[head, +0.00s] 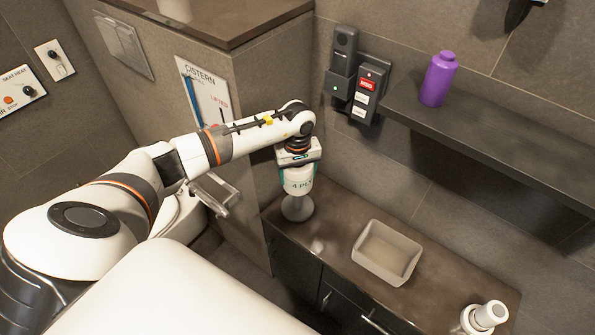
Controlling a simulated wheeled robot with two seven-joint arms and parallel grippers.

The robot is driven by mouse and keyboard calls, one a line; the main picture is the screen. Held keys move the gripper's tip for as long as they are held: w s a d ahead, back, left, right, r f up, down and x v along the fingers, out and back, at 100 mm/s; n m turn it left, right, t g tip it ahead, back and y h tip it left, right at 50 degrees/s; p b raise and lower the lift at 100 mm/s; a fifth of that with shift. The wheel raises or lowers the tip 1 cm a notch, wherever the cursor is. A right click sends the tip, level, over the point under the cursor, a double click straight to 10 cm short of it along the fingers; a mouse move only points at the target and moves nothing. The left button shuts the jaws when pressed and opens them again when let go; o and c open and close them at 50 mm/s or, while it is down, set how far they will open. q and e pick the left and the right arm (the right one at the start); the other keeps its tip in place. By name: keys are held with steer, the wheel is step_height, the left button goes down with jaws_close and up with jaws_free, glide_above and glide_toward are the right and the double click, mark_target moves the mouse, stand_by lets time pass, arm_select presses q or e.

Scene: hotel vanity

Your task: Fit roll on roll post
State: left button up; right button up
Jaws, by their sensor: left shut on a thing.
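My left gripper (299,157) points down over the left end of the vanity counter and is shut on a white roll (298,184) with "4 PLY" printed on it. The roll is upright. Right below the roll is a round grey base (297,209) on the counter, which looks like the foot of the roll post. The post's shaft is hidden by the roll and gripper, so I cannot tell whether the roll is around it or just above it. My right gripper is not in view.
A pale rectangular tray (359,262) sits mid-counter (335,225). A white cylindrical item (490,314) stands at the right front. A dark shelf (480,135) with a purple bottle (438,80) is above. A wall handset (344,55) hangs behind my gripper. Counter between base and tray is clear.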

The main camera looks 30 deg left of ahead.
mark_target(297, 197)
arm_select(q)
steer(key=shift+s+f+b, duration=0.1)
steer(key=shift+f+b, duration=4.75)
steer(key=shift+f, duration=0.4)
steer(key=shift+s+f, duration=0.1)
steer(key=o, duration=1.1)
steer(key=shift+s+d+f, duration=0.1)
steer(key=shift+f, duration=0.05)
steer(key=r+p, duration=0.2)
steer(key=r, duration=0.2)
steer(key=r+p, duration=0.3)
steer(key=r, duration=0.1)
steer(key=r+p, duration=0.2)
steer(key=r, duration=0.3)
steer(key=shift+w, duration=0.25)
steer(key=shift+f, duration=0.1)
